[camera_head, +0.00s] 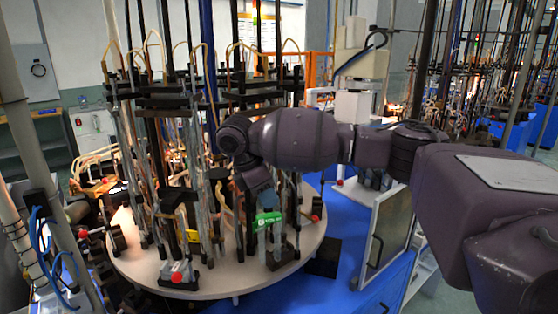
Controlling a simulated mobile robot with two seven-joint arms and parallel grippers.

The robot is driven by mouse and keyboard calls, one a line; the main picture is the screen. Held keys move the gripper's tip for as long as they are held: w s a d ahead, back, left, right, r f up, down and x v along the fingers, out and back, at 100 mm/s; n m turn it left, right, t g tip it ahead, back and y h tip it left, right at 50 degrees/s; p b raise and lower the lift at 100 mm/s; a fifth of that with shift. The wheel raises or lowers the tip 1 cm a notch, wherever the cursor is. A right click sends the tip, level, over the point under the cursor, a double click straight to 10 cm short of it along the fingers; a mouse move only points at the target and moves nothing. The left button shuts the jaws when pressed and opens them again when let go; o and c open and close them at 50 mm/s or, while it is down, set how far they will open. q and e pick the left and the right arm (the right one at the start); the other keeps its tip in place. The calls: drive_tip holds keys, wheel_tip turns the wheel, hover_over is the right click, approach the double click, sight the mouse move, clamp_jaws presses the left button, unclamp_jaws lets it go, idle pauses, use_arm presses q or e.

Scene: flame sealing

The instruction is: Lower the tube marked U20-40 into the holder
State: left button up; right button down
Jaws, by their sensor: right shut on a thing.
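My right arm reaches in from the right, and its gripper (262,193) points down over the front right of the round table. It is shut on a clear tube (277,238) with a green label (267,220), whose print is too small to read for certain. The tube hangs about upright, its lower end close above or at a dark holder block (284,256) near the table's rim. I cannot tell whether the tube's end is inside the holder. The fingertips are partly hidden. My left gripper is not in view.
The round pale table (225,276) carries several upright tubes and rods close to the left of my gripper. A dark holder with a red knob (178,276) stands at the table's front. A blue base surface (345,275) and a framed panel (388,230) lie to the right.

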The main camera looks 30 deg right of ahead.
drive_tip(key=w+d+r+n+t, duration=0.2)
drive_tip(key=w+d+r+n, duration=0.15)
drive_tip(key=d+r, duration=0.2)
drive_tip(key=shift+n, duration=0.25)
drive_tip(key=shift+s+a+f+p, duration=0.15)
drive_tip(key=shift+f+p, duration=0.1)
drive_tip(key=shift+f, duration=0.75)
drive_tip(key=shift+s+d+f+p, duration=0.1)
drive_tip(key=shift+s+f+p, duration=0.1)
drive_tip(key=shift+f, duration=2.65)
idle(1.3)
drive_tip(key=c, duration=1)
unclamp_jaws()
drive_tip(key=shift+r, duration=0.15)
drive_tip(key=shift+r, duration=2.1)
